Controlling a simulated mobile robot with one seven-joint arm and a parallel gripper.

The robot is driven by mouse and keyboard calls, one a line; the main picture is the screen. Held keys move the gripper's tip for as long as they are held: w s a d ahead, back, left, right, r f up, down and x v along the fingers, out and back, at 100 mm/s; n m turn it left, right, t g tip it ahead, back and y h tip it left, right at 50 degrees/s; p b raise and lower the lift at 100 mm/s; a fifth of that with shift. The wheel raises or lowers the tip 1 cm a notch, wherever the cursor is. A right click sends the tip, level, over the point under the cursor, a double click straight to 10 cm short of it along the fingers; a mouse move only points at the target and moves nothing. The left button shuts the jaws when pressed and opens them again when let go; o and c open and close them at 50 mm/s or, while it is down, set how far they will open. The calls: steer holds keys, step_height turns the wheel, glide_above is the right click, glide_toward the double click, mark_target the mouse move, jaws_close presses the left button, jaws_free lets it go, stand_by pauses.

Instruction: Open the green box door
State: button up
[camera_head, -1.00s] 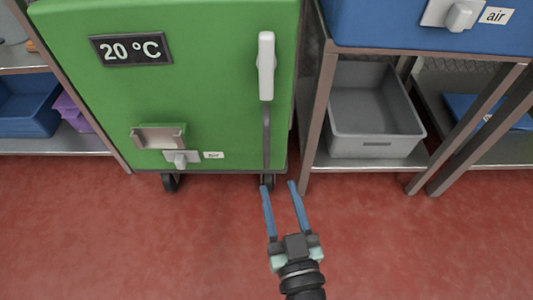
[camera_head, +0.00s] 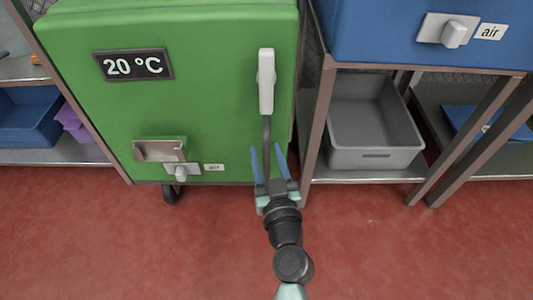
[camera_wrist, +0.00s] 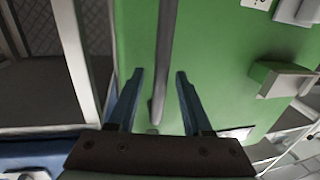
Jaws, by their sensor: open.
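The green box (camera_head: 200,100) stands ahead with its front face toward me. Its door handle is a white upright piece (camera_head: 266,82) with a dark bar (camera_head: 266,138) running down below it, near the right edge of the door. The door looks shut. My gripper (camera_head: 268,152) is open, its blue fingers pointing up the box on either side of the dark bar's lower part. In the wrist view the dark bar (camera_wrist: 162,60) runs between the two open fingers (camera_wrist: 157,85), with gaps on both sides. I cannot tell how deep the bar lies between them.
A 20 °C display (camera_head: 133,65), a bracket (camera_head: 162,150) and a small grey switch (camera_head: 181,172) sit on the green front. To the right, a metal rack holds a grey bin (camera_head: 375,140) under a blue box (camera_head: 420,30). Red floor (camera_head: 130,250) is clear in front.

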steer(key=shift+w, duration=0.1)
jaws_close()
stand_by(1.4)
